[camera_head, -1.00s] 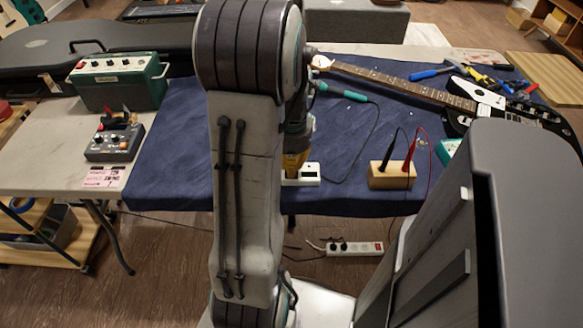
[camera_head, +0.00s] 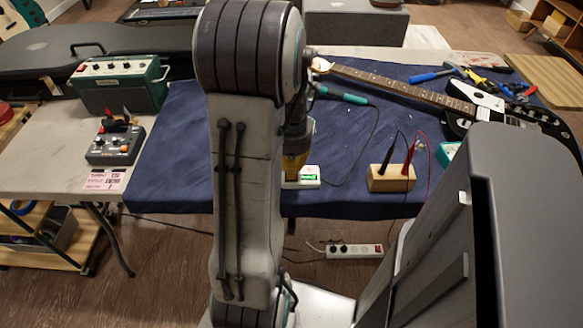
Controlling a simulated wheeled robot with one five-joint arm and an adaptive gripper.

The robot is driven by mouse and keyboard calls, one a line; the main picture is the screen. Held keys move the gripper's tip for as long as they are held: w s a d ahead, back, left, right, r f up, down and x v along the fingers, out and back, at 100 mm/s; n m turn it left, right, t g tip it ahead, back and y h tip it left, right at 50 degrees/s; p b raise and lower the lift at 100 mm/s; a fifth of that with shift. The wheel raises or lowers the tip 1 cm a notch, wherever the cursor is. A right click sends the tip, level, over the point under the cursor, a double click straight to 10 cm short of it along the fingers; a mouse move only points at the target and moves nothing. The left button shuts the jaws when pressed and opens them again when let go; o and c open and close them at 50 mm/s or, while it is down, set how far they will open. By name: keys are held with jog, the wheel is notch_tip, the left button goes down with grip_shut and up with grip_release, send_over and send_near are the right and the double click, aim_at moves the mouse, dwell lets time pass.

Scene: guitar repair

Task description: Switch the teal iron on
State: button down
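The teal iron (camera_head: 343,95) lies on the blue cloth near the guitar's headstock. Its dark cord curves down the cloth toward a small white station (camera_head: 311,183) near the front edge. The station's small display (camera_head: 308,176) glows green. My gripper (camera_head: 294,165) points down at the station's left part, mostly hidden behind my arm. I cannot see whether its fingers touch the station or are open or shut. The left part of the station is hidden.
A wooden block (camera_head: 390,182) with black and red probes stands right of the station. An electric guitar (camera_head: 480,108) lies behind, with several tools (camera_head: 480,77) nearby. A green amplifier (camera_head: 118,85) and grey pedal (camera_head: 115,146) are at left. A power strip (camera_head: 354,251) lies on the floor.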

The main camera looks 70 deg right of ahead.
jog(key=shift+r+p, duration=2.25)
jog(key=shift+r, duration=0.65)
jog(key=shift+a+f+n, duration=0.1)
jog(key=shift+a+n, duration=0.3)
jog(key=shift+n, duration=0.4)
jog(key=w+a+r+n+t+p, duration=0.1)
jog(key=w+a+r+n, duration=0.3)
jog(key=a, duration=0.6)
jog(key=w+a+r+n+t+p, duration=0.1)
jog(key=w+a+r+n+p, duration=0.3)
jog(key=a+r+n, duration=0.4)
jog(key=w+a+r+n+t+p, duration=0.1)
jog(key=w+a+r+n, duration=0.4)
jog(key=a, duration=0.8)
jog(key=shift+a+r+n+p, duration=0.4)
jog(key=shift+n+p, duration=0.5)
jog(key=shift+d, duration=0.1)
